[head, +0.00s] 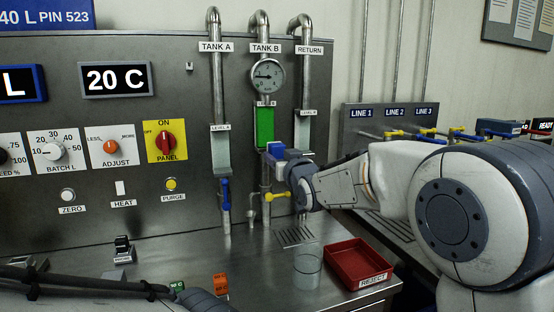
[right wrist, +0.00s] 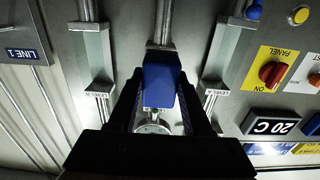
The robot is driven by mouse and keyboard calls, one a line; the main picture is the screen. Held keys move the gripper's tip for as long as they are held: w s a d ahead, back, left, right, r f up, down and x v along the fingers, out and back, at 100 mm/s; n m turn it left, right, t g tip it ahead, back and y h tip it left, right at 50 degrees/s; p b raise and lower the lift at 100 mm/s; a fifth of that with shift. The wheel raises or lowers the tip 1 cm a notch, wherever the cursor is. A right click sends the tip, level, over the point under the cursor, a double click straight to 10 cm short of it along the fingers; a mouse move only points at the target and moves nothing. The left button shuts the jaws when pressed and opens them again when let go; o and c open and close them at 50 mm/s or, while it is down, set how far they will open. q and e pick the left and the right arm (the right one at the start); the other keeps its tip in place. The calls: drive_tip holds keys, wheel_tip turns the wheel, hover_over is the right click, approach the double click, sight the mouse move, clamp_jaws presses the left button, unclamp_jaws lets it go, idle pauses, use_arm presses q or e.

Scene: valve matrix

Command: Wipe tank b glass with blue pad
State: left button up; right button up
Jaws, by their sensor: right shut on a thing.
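The tank B glass (head: 265,126) is an upright green-filled gauge on the steel panel, below the TANK B label and the round dial. My right gripper (head: 277,155) is shut on the blue pad (head: 274,149), at the glass's lower end. In the right wrist view, the blue pad (right wrist: 162,86) sits between the fingers of my right gripper (right wrist: 162,105) and hides the glass behind it. I cannot tell whether the pad touches the glass.
The level A glass (head: 221,152) and return glass (head: 302,131) flank tank B. A blue-handled valve (head: 225,193) and a yellow-handled valve (head: 277,197) are below. A clear beaker (head: 308,268) and red REJECT tray (head: 359,263) stand on the counter.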

drive_tip(key=shift+s+d+b, duration=0.2)
drive_tip(key=shift+s+b, duration=0.3)
drive_tip(key=shift+s, duration=0.15)
drive_tip(key=shift+b+v, duration=0.3)
drive_tip(key=shift+v, duration=0.5)
